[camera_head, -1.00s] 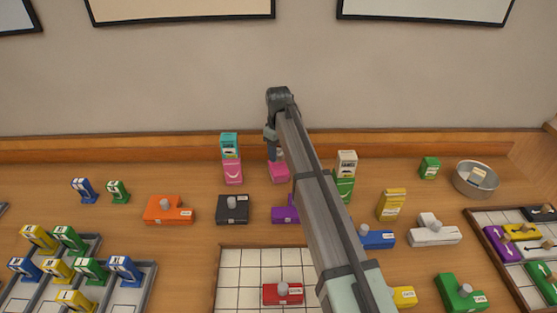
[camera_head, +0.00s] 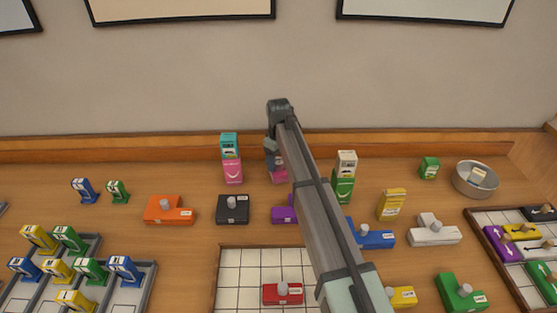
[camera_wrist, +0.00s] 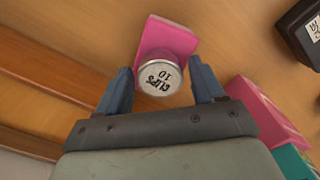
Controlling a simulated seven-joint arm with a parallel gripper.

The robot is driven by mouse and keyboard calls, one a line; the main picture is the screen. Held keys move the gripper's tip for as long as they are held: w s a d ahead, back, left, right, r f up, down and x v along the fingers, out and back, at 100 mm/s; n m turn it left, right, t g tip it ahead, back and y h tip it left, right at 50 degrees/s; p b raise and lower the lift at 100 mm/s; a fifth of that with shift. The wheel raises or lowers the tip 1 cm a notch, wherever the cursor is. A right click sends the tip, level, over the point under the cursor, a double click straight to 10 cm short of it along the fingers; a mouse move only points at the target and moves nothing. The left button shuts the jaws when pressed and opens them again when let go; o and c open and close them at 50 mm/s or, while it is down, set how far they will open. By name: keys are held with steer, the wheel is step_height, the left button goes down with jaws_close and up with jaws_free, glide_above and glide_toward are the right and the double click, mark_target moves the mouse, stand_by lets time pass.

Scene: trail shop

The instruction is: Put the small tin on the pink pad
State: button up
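The small tin (camera_wrist: 160,77), silver with a white lid printed "CLIPS 10", shows in the wrist view between my fingers. It appears to stand on the pink pad (camera_wrist: 172,36). In the head view the pink pad (camera_head: 279,177) is near the back of the table, partly behind my arm, and the tin is mostly hidden by my gripper. My gripper (camera_wrist: 160,80) is open, with one finger on each side of the tin and narrow gaps; contact is not visible. In the head view my gripper (camera_head: 271,158) is just over the pad.
Pink and teal stacked boxes (camera_head: 232,171) stand close left of the pad. A black block (camera_head: 232,209) and a purple block (camera_head: 283,213) lie in front. White and green stacked boxes (camera_head: 344,188) stand to the right. A metal bowl (camera_head: 462,187) is at far right.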

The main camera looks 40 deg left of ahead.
mark_target(278, 161)
steer(key=shift+o, duration=0.4)
steer(key=shift+r, duration=0.1)
step_height(278, 161, up, 12)
stand_by(0.4)
stand_by(0.4)
